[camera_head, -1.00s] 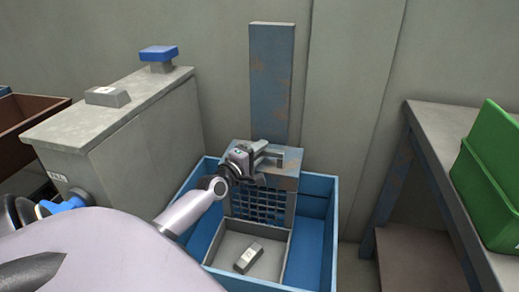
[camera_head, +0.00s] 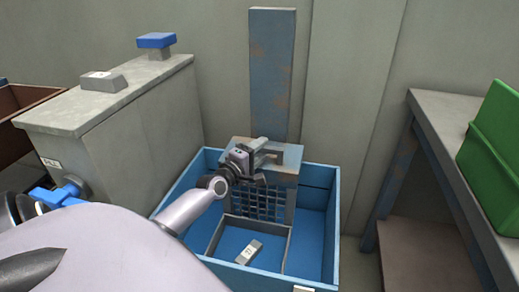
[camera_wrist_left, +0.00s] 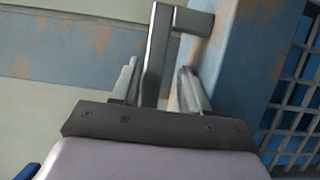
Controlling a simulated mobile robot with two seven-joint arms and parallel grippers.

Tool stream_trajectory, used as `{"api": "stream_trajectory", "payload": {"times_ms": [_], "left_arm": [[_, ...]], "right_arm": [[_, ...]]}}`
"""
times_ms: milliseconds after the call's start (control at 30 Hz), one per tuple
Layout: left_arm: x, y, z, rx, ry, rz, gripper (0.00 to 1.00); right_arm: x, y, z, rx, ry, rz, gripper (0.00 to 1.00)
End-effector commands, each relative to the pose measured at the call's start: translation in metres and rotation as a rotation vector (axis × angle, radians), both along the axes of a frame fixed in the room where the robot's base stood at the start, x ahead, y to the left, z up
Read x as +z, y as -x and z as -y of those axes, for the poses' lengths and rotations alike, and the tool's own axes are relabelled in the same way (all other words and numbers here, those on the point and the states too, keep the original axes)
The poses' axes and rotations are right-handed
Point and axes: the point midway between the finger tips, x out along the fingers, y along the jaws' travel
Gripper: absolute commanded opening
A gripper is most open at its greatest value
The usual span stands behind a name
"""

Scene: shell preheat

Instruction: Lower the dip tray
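A rusty blue carriage (camera_head: 283,162) with a grid front sits on a tall column (camera_head: 272,70). The dip tray (camera_head: 288,247), a shallow grey-rimmed frame, hangs below it inside a blue tank (camera_head: 185,186). A small grey block (camera_head: 249,251) lies in the tray, whose floor looks blue. My left gripper (camera_head: 262,160) is at the carriage's grey handle (camera_head: 277,155). My right gripper is not in view.
A grey cabinet (camera_head: 120,125) stands left, carrying a grey block (camera_head: 103,81) and a blue-topped knob (camera_head: 157,45). A bench (camera_head: 430,110) with a green bin (camera_head: 493,140) stands right. The tank's right half is empty. A wall is close behind.

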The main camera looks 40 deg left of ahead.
Motion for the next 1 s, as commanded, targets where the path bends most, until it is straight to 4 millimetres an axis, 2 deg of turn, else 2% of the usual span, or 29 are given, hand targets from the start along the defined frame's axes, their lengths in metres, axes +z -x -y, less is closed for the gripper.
{"api": "stream_trajectory", "payload": {"times_ms": [267,700,1000], "left_arm": [[0.003,0.003,0.0,0.001,-0.002,0.006,0.45],[0.002,0.054,0.006,0.0,-0.002,0.001,0.45],[0.002,0.07,0.008,0.0,-0.001,0.003,0.45]], "right_arm": [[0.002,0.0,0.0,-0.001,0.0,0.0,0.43],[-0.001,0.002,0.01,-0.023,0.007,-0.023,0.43],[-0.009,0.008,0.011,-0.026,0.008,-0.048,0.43]]}}
